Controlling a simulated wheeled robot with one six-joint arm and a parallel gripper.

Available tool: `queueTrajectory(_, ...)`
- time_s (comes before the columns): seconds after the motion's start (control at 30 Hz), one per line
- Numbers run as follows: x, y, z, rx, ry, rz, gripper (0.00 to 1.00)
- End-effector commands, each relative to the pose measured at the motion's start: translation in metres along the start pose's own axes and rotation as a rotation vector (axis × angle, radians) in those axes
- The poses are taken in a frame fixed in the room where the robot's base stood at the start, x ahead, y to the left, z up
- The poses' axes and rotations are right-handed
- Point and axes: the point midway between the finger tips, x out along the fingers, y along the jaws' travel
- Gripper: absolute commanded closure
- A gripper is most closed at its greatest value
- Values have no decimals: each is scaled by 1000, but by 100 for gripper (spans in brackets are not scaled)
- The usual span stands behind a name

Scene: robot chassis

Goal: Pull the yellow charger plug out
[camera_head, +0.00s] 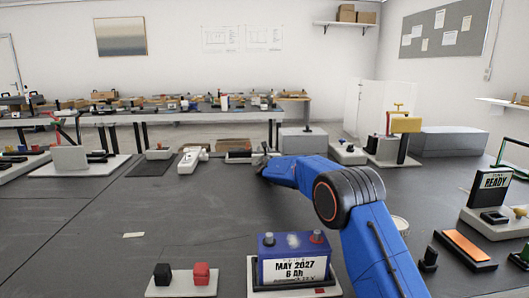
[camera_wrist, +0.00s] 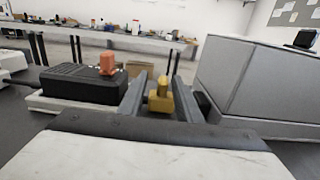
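The yellow plug (camera_wrist: 159,98) stands upright near the middle of the wrist view, with a narrower top on a wider body. My gripper (camera_wrist: 159,80) has its two grey fingers apart, one on each side of the plug's line. They do not look closed on it, and I cannot tell how far the plug lies between them. In the head view my blue arm reaches forward and largely hides the gripper and plug area.
A black box (camera_wrist: 82,84) with an orange plug (camera_wrist: 107,63) on top stands left of the fingers. A large grey box (camera_wrist: 250,85) stands close on the right. A battery (camera_head: 293,258) and a pad with black and red blocks (camera_head: 182,284) are at the front.

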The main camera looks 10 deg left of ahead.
Motion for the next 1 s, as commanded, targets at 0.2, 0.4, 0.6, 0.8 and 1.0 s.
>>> queueTrajectory(0.2,-8,0,0,0,1,0,69)
queueTrajectory(0.4,-35,0,1,-1,1,0,69)
queueTrajectory(0.6,-69,0,1,-1,0,0,69)
queueTrajectory(0.8,-105,1,0,0,2,1,69)
queueTrajectory(1.0,-140,0,0,-1,1,1,69)
